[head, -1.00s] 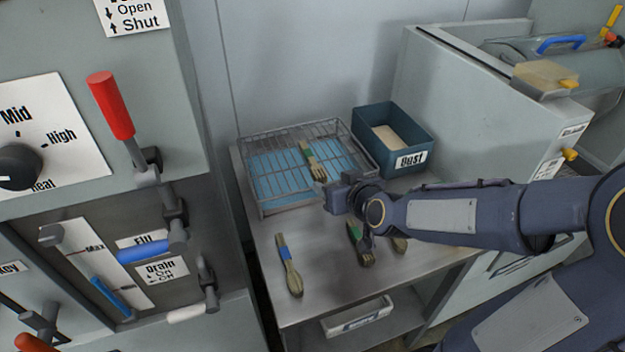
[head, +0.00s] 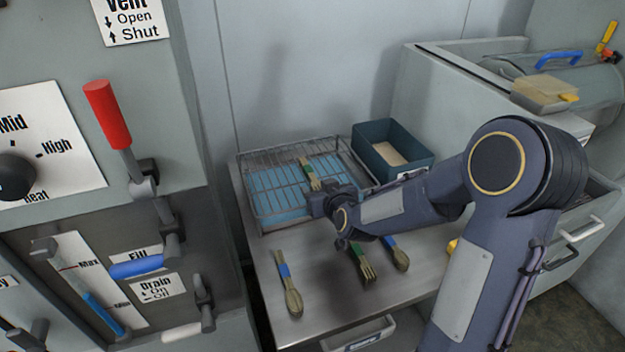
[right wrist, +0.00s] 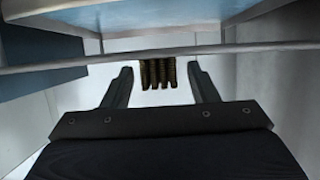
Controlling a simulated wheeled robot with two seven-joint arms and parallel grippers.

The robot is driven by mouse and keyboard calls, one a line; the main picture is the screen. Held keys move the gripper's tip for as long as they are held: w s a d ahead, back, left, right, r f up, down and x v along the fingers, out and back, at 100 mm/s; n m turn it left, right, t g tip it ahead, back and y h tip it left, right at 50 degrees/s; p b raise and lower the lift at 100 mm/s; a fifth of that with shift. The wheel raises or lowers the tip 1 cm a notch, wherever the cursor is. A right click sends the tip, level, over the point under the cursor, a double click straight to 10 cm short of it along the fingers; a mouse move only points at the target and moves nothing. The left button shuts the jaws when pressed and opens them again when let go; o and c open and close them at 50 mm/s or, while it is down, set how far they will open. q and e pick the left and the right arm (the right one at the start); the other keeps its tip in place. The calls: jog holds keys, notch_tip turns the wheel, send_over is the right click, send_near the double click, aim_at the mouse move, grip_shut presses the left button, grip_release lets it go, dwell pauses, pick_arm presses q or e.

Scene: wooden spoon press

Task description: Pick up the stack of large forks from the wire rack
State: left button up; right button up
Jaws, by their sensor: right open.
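The stack of large forks (head: 308,172) lies in the wire rack (head: 262,217), with a green band round its handles and its tines toward my right gripper. My right gripper (head: 314,192) is at the front of the rack, close to the tines. In the right wrist view the open fingers (right wrist: 162,82) stand on either side of the brown fork tines (right wrist: 158,72), with a gap on both sides. The fingers do not appear to touch the forks. In the head view my gripper hides the ends of the tines. My left gripper is not in view.
A blue bin (head: 410,167) stands right of the rack. On the metal table (head: 325,290) lie a blue-banded spoon stack (head: 289,290), a green-banded fork stack (head: 364,265) and another blue-banded stack (head: 399,257). A rack bar (right wrist: 220,49) crosses above my fingers.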

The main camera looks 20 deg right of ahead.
jog(key=c, duration=1.1)
jog(key=shift+c, duration=0.2)
jog(key=shift+r, duration=0.15)
